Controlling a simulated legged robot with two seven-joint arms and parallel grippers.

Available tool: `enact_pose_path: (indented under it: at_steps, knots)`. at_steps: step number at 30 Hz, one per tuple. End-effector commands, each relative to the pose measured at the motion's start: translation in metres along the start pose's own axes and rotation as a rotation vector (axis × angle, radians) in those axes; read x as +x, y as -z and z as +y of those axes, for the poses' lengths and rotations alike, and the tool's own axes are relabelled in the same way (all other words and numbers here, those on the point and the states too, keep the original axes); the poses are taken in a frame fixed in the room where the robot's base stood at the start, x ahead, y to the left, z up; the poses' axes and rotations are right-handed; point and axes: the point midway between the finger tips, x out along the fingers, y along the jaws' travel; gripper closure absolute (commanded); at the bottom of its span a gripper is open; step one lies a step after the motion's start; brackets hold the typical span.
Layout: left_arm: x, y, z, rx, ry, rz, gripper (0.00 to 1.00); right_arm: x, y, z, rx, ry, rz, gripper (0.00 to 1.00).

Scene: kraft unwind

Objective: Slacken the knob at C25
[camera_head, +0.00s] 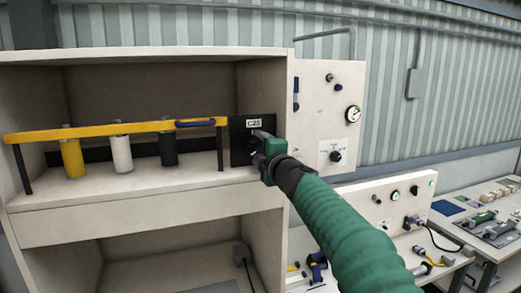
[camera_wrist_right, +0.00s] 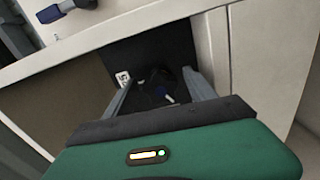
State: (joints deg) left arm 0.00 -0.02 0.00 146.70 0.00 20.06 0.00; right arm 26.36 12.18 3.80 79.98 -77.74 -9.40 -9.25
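The black panel (camera_head: 239,142) with the white C25 label (camera_head: 254,123) stands at the right end of the upper shelf. In the right wrist view the label (camera_wrist_right: 123,78) is beside a dark knob (camera_wrist_right: 160,88) with a small white mark. My right gripper (camera_head: 262,138) is at the panel and hides most of the knob in the head view. In the wrist view its two grey fingers (camera_wrist_right: 158,76) are apart, one on each side of the knob. I cannot tell whether they touch it. My left gripper is not in view.
A yellow bar (camera_head: 95,131) on black legs spans the shelf, with yellow, white and black cylinders below it. A blue handle (camera_head: 195,123) is on the bar's right part. The cabinet's side wall is close to the right of the panel. A gauge board (camera_head: 325,110) stands beyond.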

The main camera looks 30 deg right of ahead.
Motion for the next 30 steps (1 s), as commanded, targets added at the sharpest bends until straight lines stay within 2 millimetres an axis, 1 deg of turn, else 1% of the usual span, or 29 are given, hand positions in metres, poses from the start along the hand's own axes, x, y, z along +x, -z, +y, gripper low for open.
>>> enact_pose_path:
  at_steps: [1,2,12,13,15,20,27,28,30]
  knots:
    - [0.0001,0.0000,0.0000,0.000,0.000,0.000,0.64,0.0001,-0.0006,-0.0003,0.000,0.000,0.000,0.44]
    - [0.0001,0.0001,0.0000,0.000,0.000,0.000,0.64,0.0002,-0.0010,-0.0004,0.001,0.000,0.000,0.48]
    - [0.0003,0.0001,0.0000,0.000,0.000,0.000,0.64,-0.0017,-0.0030,-0.0012,0.001,0.002,-0.002,0.92]
    - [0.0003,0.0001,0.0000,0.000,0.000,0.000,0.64,-0.0018,-0.0032,-0.0013,0.001,0.002,-0.003,0.95]
    - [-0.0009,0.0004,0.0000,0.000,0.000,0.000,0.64,-0.0018,-0.0036,-0.0012,0.013,0.003,-0.004,0.96]
    - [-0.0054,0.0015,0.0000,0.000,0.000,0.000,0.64,-0.0020,-0.0050,-0.0023,0.105,0.005,-0.007,0.96]
    - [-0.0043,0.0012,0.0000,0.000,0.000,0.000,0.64,-0.0022,-0.0059,-0.0048,0.111,0.006,-0.008,0.96]
    - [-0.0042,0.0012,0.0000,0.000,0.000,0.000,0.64,-0.0022,-0.0060,-0.0049,0.111,0.007,-0.009,0.53]
    - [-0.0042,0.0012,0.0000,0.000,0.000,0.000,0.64,-0.0022,-0.0058,-0.0049,0.111,0.007,-0.008,0.43]
